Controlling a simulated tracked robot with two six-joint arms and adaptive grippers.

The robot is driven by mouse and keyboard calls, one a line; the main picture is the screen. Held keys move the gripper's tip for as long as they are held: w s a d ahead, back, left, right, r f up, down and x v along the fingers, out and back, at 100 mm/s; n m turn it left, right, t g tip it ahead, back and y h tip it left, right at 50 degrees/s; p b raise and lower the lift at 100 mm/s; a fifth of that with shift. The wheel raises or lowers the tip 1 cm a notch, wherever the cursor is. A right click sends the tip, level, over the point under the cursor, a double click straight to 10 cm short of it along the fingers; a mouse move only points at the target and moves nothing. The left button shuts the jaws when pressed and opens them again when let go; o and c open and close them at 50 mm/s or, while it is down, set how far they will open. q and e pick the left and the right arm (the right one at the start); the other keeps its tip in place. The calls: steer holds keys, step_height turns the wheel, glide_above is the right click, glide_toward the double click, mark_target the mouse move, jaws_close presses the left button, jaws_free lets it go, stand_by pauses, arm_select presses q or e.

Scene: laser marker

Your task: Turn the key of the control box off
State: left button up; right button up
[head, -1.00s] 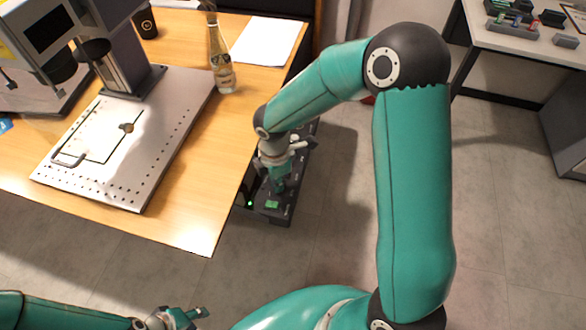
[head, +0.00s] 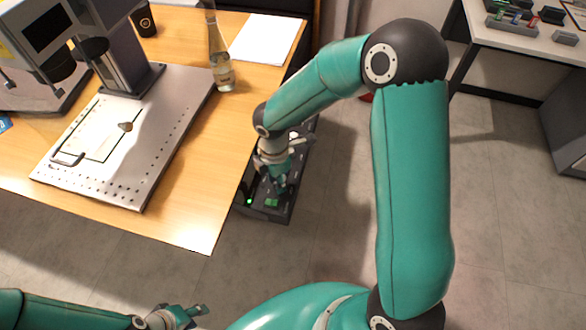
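The control box (head: 268,211) is a dark box beside the right edge of the wooden table, with a green button and a green light on its near end. My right gripper (head: 281,185) points down over the box, close to its top panel. The arm and gripper cover part of the panel, and I cannot make out the key. Whether the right fingers are open or shut is too small to tell. My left gripper (head: 190,314) is at the bottom edge of the view, far from the box, with nothing visible in it.
The wooden table (head: 190,232) holds the laser marker's metal plate (head: 150,150), a glass bottle (head: 220,65), papers (head: 264,38) and a dark cup (head: 143,20). A second table (head: 540,45) with small items stands at the right. The floor between is clear.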

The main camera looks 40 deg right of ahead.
step_height(320, 180, up, 12)
stand_by(0.6)
